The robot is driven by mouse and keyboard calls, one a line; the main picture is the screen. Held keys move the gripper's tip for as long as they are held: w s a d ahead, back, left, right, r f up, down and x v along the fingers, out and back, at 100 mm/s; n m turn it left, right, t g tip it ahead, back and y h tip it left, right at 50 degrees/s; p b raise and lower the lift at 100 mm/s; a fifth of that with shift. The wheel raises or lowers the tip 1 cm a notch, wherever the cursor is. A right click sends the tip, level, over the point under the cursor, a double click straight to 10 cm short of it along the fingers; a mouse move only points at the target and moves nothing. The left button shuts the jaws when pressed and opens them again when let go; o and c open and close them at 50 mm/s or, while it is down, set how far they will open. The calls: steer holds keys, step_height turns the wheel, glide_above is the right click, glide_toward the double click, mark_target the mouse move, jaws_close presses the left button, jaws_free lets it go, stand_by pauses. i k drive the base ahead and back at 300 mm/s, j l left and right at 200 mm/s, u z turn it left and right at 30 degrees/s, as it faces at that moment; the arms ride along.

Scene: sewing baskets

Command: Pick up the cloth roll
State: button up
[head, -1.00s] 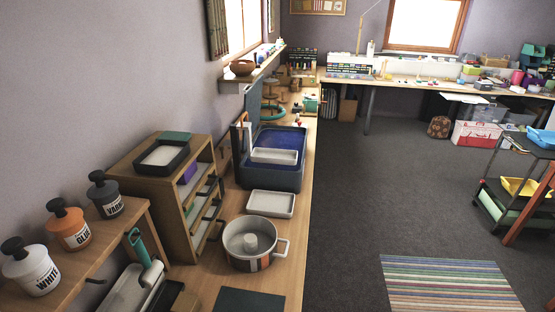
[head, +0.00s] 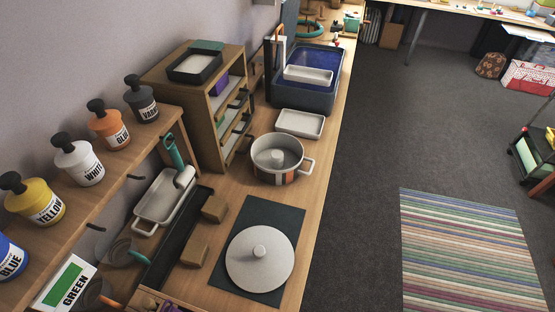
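No thing in the head view is plainly a cloth roll. A short pale cylinder (head: 278,159) stands upright inside a grey pot (head: 270,177) with a striped side, on the wooden counter; I cannot tell whether it is cloth. A pale green rolled shape (head: 526,156) shows on the dark cart at the right edge, too small to identify. A paint roller with a teal handle (head: 174,152) and a pale head rests at a pale tray (head: 151,210). My gripper is not in view.
A round pale lid (head: 259,262) with a knob lies on a dark mat (head: 296,222). Brown blocks (head: 214,208), a small tray (head: 300,124) and a blue bin (head: 307,99) also occupy the counter (head: 334,120). Paint bottles (head: 78,160) line the left shelf. Grey floor beside the counter is open.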

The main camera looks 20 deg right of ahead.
mark_target(276, 156)
steer(key=i+l+z, duration=0.45)
steer(key=i+l, duration=0.65)
